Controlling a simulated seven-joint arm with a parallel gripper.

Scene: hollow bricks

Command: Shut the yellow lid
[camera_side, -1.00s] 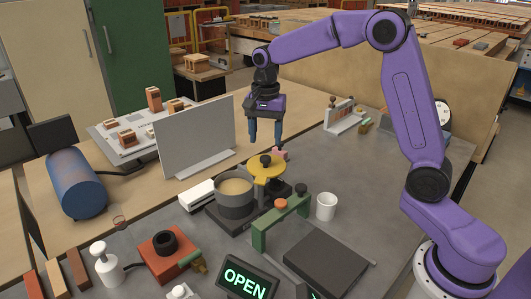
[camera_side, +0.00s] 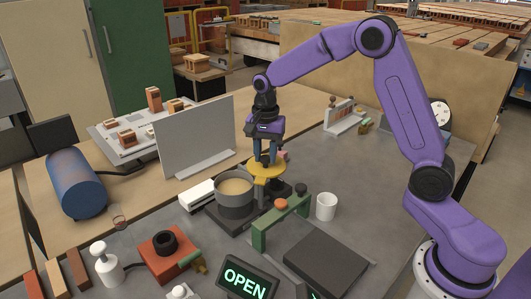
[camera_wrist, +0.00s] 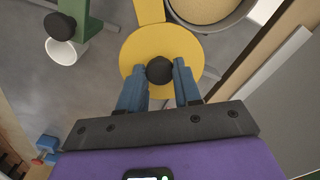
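The yellow lid (camera_side: 262,180) is a flat round plate with a black knob (camera_wrist: 159,70) on top. It lies level just right of the grey pot (camera_side: 234,205), not over it. The pot's mouth is uncovered and shows tan contents, also at the top of the wrist view (camera_wrist: 205,10). A yellow strip runs from the lid's edge in the wrist view. My gripper (camera_side: 267,163) points down at the lid. Its blue fingers (camera_wrist: 160,72) are drawn in on both sides of the knob and appear to grip it.
A green bracket (camera_side: 281,222) with an orange knob and a white cup (camera_side: 326,206) stand to the right. A grey upright panel (camera_side: 195,137) stands behind the pot. A display (camera_side: 247,283) reads OPEN. A dark flat plate (camera_side: 326,258) lies at front right.

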